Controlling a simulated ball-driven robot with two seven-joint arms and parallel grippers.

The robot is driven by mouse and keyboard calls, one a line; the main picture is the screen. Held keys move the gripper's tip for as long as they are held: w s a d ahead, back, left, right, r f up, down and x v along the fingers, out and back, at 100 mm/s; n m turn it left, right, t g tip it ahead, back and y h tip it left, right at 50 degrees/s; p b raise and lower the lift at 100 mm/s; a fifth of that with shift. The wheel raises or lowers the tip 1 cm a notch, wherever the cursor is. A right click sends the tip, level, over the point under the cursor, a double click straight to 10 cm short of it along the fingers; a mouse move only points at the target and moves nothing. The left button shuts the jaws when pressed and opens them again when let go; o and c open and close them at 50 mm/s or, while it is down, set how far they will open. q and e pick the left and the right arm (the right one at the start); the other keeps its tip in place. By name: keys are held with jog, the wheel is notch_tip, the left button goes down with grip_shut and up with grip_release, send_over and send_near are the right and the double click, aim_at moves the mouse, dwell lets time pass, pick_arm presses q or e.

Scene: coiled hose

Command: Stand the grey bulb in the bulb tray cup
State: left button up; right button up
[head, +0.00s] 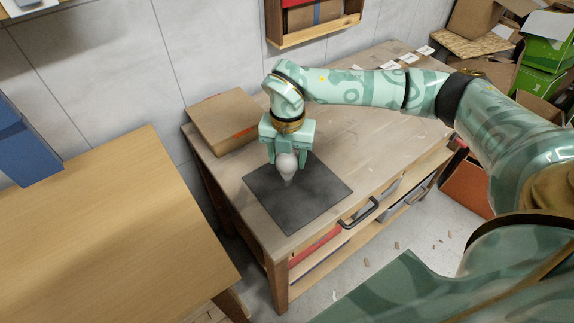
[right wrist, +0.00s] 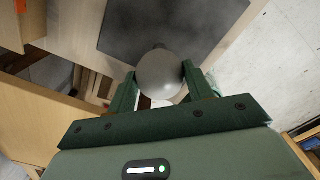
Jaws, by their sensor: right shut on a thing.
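The grey bulb (head: 287,165) is held in my right gripper (head: 287,158), over the dark square mat (head: 318,186) on the workbench. The gripper points down, with one finger on each side of the bulb's round part. The bulb's narrow end points down and looks darker. I cannot tell whether it touches the mat. In the right wrist view, the round bulb (right wrist: 160,75) sits between the two green fingers and hides what lies behind it. I cannot make out the bulb tray or its cup in either view. My left gripper is not in view.
The workbench (head: 350,120) is mostly bare. A flat cardboard box (head: 222,120) lies at its back left corner. A separate wooden table (head: 95,225) stands at the left. A wooden wall shelf (head: 315,28) hangs above, and boxes (head: 545,55) are piled at the right.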

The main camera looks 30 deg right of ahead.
jog(key=shift+w+d+f+b, duration=0.1)
jog(key=shift+f+b, duration=0.15)
jog(key=shift+f, duration=0.7)
jog(key=shift+w+d+f+b, duration=0.1)
jog(key=shift+f+b, duration=0.1)
jog(key=shift+f, duration=0.7)
jog(key=shift+a, duration=0.1)
jog(key=shift+f, duration=0.15)
jog(key=o, duration=1.1)
notch_tip(320, 180, up, 12)
jog(key=p, duration=0.2)
jog(key=shift+r+p, duration=0.2)
jog(key=shift+p, duration=0.15)
